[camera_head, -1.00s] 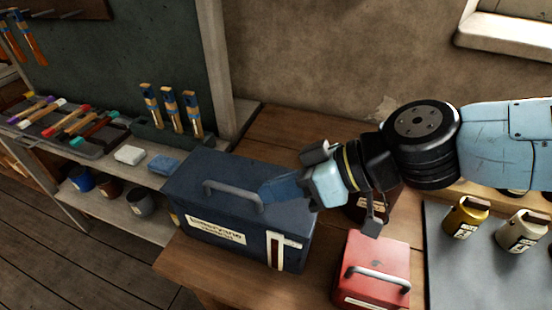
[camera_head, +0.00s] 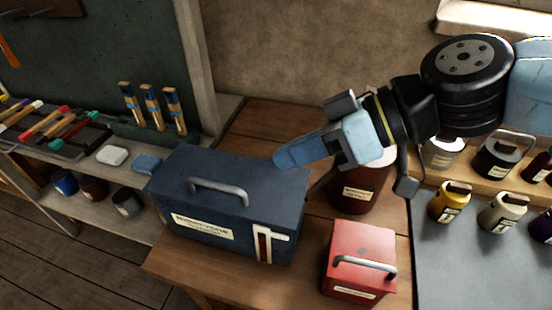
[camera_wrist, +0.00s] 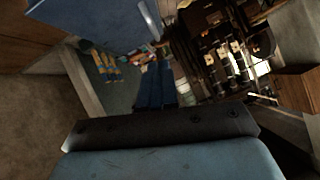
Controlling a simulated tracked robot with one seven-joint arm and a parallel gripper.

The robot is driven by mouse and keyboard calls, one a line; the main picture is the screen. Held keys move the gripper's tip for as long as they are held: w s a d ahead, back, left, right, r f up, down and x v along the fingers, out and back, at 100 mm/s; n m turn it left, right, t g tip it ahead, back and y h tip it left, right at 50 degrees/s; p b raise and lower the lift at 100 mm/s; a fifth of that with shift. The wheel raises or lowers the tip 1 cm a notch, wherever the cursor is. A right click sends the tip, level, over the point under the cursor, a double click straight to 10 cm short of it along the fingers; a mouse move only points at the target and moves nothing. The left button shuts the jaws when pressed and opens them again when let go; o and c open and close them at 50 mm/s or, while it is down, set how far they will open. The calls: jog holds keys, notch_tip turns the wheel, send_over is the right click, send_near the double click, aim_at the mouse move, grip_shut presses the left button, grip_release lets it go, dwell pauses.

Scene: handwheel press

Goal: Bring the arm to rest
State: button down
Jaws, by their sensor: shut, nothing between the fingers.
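My gripper (camera_head: 281,160) is in the air just above the right end of a dark blue toolbox (camera_head: 210,225) in the head view. Its blue fingers are together and empty, pointing left. The fingers (camera_wrist: 156,85) also show side by side in the middle of the wrist view. A gap between the fingers and the toolbox lid is hard to judge. My arm reaches in from the upper right. The wrist partly hides a dark red-brown canister behind it (camera_head: 352,195).
A red box (camera_head: 360,262) with a grey handle stands below my wrist. Several small jars, including a yellow one (camera_head: 449,203), stand at right on a grey mat (camera_head: 470,265). A shelf at left holds markers, brushes, a white block (camera_head: 112,155) and a blue block (camera_head: 146,163).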

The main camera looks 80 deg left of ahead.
jog(key=shift+v, duration=2.7)
jog(key=shift+d, duration=0.15)
